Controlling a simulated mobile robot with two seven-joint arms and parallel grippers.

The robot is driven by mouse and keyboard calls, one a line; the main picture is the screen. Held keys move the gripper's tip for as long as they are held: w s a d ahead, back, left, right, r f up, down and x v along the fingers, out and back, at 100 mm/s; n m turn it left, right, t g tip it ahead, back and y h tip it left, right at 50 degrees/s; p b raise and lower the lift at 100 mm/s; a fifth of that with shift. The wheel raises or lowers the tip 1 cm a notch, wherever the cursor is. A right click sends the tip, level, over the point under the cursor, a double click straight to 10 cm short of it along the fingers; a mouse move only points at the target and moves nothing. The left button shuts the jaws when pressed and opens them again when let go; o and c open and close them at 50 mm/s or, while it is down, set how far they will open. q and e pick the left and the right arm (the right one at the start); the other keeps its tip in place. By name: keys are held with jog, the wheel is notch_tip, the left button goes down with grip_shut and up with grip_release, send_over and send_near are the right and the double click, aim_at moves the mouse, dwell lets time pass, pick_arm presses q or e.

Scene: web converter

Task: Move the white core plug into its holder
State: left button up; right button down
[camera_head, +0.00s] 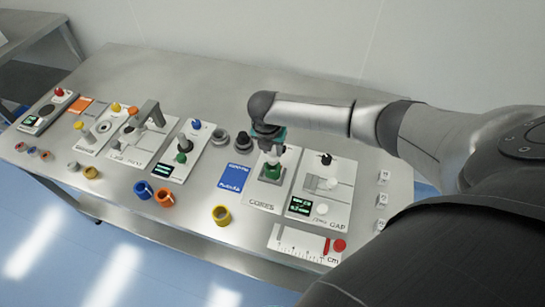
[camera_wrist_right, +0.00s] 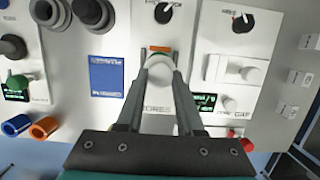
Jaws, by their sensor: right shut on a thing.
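My right gripper (camera_head: 271,160) reaches down over the panel marked CORES (camera_head: 262,206). In the right wrist view its two fingers (camera_wrist_right: 160,72) are shut on a pale, whitish round piece, which looks like the white core plug (camera_wrist_right: 160,75). The fingers hide part of it. A green piece on a dark base (camera_head: 272,172) shows just below the gripper in the head view. I cannot tell whether the plug touches anything below, and no holder can be made out for certain. My left gripper is not in view.
The GAP panel (camera_head: 328,215) with white knobs and a small display stands just right. A blue card (camera_head: 235,178) lies left of the CORES panel. Blue, orange and yellow rings (camera_head: 221,215) lie along the front edge. A ruler plate (camera_head: 300,243) sits at the front right.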

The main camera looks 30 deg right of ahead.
jog(key=shift+r+p, duration=1.9)
jog(key=shift+p, duration=0.05)
jog(key=shift+f, duration=0.1)
